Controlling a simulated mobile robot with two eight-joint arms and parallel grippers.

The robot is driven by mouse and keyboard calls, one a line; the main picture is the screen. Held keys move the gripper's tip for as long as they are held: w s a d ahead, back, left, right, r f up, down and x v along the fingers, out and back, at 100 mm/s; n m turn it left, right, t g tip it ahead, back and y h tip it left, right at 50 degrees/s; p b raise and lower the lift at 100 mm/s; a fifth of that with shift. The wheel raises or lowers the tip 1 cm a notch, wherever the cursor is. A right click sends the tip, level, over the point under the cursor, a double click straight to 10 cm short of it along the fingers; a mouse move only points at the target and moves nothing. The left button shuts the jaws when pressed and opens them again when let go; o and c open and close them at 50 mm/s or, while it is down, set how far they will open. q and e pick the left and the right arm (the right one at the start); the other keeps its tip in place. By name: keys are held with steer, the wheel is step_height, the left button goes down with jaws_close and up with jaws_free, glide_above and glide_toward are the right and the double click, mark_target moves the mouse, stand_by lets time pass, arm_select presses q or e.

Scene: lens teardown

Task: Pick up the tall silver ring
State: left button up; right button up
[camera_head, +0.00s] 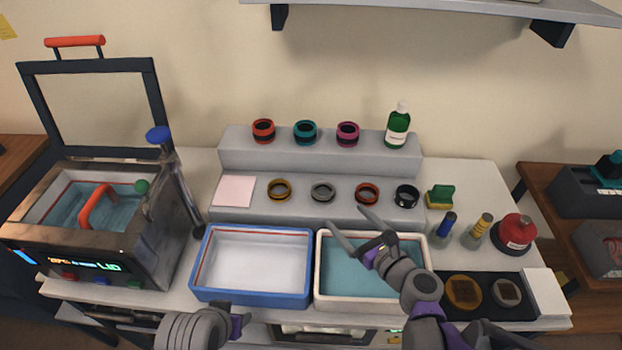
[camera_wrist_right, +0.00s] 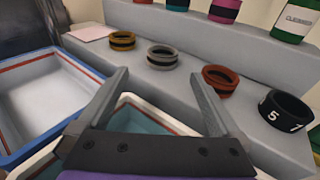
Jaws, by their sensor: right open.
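A silver-grey ring (camera_head: 322,191) lies on the lower grey step, between a yellow-brown ring (camera_head: 279,189) and a red-orange ring (camera_head: 367,193). In the right wrist view the silver ring (camera_wrist_right: 162,57) is beyond my fingertips, roughly centred between them, with a dark band inside. My right gripper (camera_head: 345,215) is open and empty above the back edge of the teal-lined tray, in front of the step and apart from the ring. Its two fingers also show in the right wrist view (camera_wrist_right: 160,74). Part of my left arm shows at the bottom; its fingers are not visible.
A black numbered ring (camera_head: 406,195) stands right of the red-orange ring. A blue-rimmed tray (camera_head: 252,300) and a white-rimmed tray (camera_head: 360,306) stand in front of the step. Coloured rings and a green bottle (camera_head: 397,126) stand on the upper step. A lidded bath (camera_head: 125,265) is left.

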mark_target(318, 185)
steer(key=x, duration=1.1)
steer(key=shift+w+d+r+p, duration=0.1)
steer(key=shift+w+d+p, duration=0.05)
steer(key=shift+w+p, duration=0.2)
steer(key=shift+s, duration=0.1)
steer(key=c, duration=1.3)
